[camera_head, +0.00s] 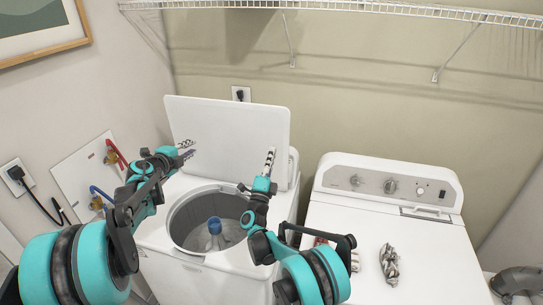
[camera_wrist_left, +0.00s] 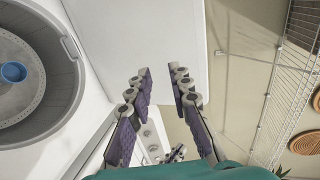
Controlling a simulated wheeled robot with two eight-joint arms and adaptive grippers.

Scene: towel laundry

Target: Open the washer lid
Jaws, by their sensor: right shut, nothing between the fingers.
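The white washer (camera_head: 188,272) stands at the left with its lid (camera_head: 232,125) raised upright at the back. The round tub (camera_head: 185,220) is uncovered, with a blue-topped agitator (camera_head: 214,226) inside. In the left wrist view the lid (camera_wrist_left: 140,40) is a white panel beyond the fingers, with the tub (camera_wrist_left: 62,95) at the left. My left gripper (camera_head: 187,148) is in front of the lid's left part. Its fingers (camera_wrist_left: 160,72) are apart with nothing between them. My right gripper (camera_head: 270,160) is shut and empty, in front of the lid's right part; I cannot tell whether it touches the lid.
A white dryer (camera_head: 430,255) stands to the right, with a crumpled grey cloth (camera_head: 389,264) on top. A wire shelf (camera_head: 400,14) runs along the back wall. Red and blue hoses (camera_head: 100,192) and a power cord (camera_head: 37,200) are on the left wall.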

